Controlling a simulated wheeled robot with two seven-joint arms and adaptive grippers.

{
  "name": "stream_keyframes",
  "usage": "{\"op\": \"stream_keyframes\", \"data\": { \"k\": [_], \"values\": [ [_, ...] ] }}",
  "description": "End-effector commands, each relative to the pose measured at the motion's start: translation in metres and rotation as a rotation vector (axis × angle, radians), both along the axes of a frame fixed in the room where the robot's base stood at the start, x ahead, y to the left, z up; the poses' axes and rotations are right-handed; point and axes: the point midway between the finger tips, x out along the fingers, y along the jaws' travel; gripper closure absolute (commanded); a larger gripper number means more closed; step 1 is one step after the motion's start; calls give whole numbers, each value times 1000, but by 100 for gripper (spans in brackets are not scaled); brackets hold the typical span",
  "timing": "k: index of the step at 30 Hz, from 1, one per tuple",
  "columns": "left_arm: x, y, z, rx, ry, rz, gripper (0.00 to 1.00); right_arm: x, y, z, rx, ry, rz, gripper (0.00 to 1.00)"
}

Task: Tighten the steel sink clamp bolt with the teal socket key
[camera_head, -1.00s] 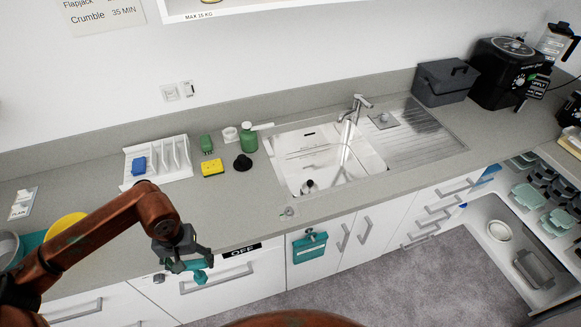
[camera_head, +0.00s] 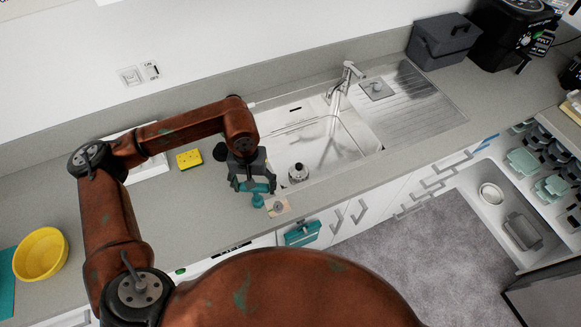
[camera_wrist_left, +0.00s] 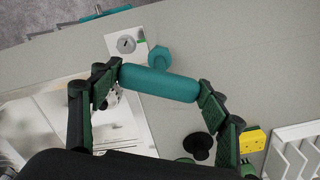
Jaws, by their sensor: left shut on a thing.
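The teal socket key (camera_head: 257,200) is held across its bar by my left gripper (camera_head: 254,187), over the counter's front part beside the sink. In the left wrist view the key's bar (camera_wrist_left: 158,83) lies between the fingers (camera_wrist_left: 158,84), with its socket head pointing away. The steel clamp bolt (camera_head: 278,207) sits on a small pale plate at the counter's front edge, just right of the key. The bolt also shows in the left wrist view (camera_wrist_left: 126,45), left of the socket head and apart from it. My right gripper is not in view.
The steel sink (camera_head: 330,150) lies right of the gripper. A yellow sponge (camera_head: 189,159) and a black knob-like item (camera_head: 220,152) are behind it. A teal thing (camera_head: 302,233) hangs on the cabinet front. A yellow bowl (camera_head: 40,254) stands at left.

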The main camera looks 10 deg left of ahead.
Motion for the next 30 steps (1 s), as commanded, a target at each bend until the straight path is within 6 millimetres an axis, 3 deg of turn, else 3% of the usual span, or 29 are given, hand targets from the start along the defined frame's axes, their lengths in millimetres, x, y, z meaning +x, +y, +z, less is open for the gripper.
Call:
{"op": "stream_keyframes", "data": {
  "k": [1, 3, 9, 22, 30],
  "values": [
    [3, -14, 16, -4, -3, 43, 66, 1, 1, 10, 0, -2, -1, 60],
    [5, -31, 28, -4, -3, 118, 66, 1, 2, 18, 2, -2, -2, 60],
    [7, -62, 48, 3, -1, 271, 66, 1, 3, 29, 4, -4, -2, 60],
    [8, -66, 48, 6, -2, 295, 66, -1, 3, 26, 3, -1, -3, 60],
    [7, -66, 34, 6, -1, 295, 66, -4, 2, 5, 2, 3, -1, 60]
  ]
}}
